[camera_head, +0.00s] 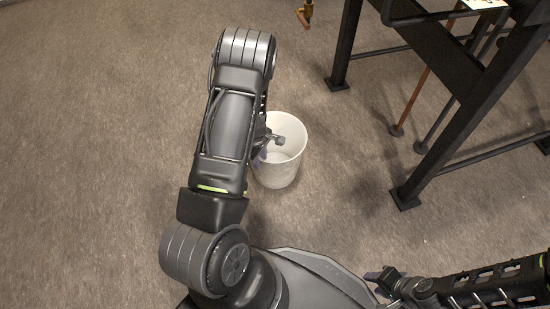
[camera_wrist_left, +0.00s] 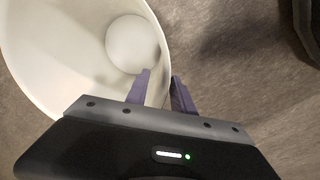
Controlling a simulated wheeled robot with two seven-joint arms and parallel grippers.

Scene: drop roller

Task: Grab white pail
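The white pail (camera_head: 291,166) stands upright on the carpet, partly hidden behind my left forearm in the head view. In the left wrist view the pail (camera_wrist_left: 60,45) fills the upper left, and I look down into its empty inside. My left gripper (camera_head: 262,150) is at the pail's near-left rim. In the left wrist view its purple fingers (camera_wrist_left: 162,88) straddle the pail wall, one inside and one outside. A gap shows between them, and I see no firm grip on the wall. My right gripper (camera_head: 378,283) is low at the right, away from the pail.
A dark metal frame (camera_head: 433,65) with feet on the floor stands to the right of the pail. A thin brown rod (camera_head: 424,85) leans there. A small orange-brown object (camera_head: 305,14) shows at the top. Carpet left of my arm is clear.

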